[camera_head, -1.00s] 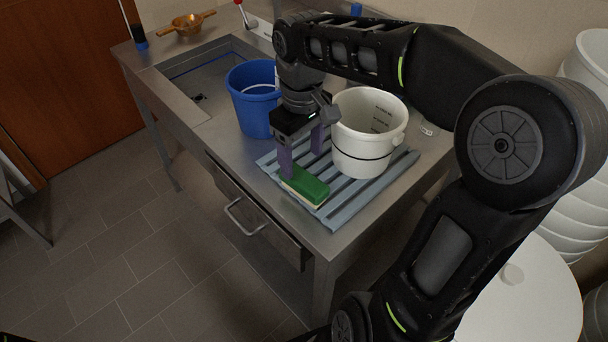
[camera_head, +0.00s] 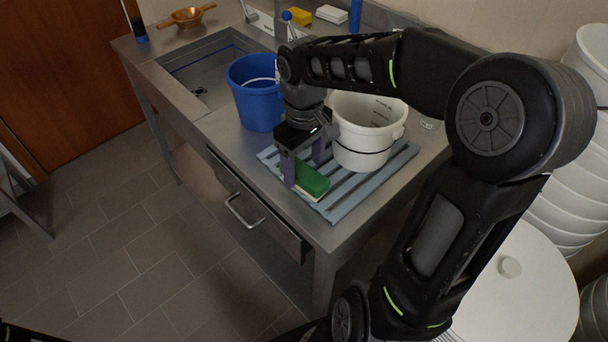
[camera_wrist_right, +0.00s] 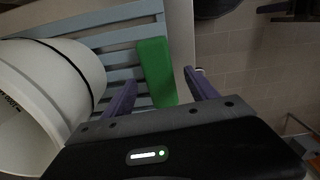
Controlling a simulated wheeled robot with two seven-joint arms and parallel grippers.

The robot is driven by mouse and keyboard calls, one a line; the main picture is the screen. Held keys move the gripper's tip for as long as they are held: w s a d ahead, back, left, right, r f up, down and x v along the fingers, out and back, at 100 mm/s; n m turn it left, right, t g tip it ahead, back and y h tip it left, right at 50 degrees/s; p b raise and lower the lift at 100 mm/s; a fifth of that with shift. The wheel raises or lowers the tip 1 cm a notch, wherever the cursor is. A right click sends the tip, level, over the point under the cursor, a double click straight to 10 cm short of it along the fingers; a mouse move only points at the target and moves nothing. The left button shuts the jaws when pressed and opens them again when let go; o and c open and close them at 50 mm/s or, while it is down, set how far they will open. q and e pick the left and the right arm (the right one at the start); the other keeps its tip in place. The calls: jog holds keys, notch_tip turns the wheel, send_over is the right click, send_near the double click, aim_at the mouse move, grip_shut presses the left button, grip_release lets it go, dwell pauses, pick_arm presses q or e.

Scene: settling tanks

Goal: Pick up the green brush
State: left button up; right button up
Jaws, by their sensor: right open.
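The green brush (camera_head: 313,179) has a green block top and a pale underside. It lies on the grey-blue slatted rack (camera_head: 345,206) near the table's front edge. My right gripper (camera_head: 304,170) points down at the brush with its two purple fingers apart; the near finger hides the brush's left end. In the right wrist view the brush (camera_wrist_right: 157,72) lies between the spread fingers of the right gripper (camera_wrist_right: 160,92), with visible gaps on both sides. I cannot tell the exact fingertip height. My left gripper is not in view.
A white bucket (camera_head: 362,145) stands on the rack close beside my right gripper. A blue bucket (camera_head: 254,100) stands to its left, by the sink (camera_head: 205,75). A yellow sponge (camera_head: 301,16) and a copper bowl (camera_head: 187,17) are at the back. White stacked buckets stand at right.

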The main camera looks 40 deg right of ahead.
jog(key=shift+f, duration=1.5)
grip_shut()
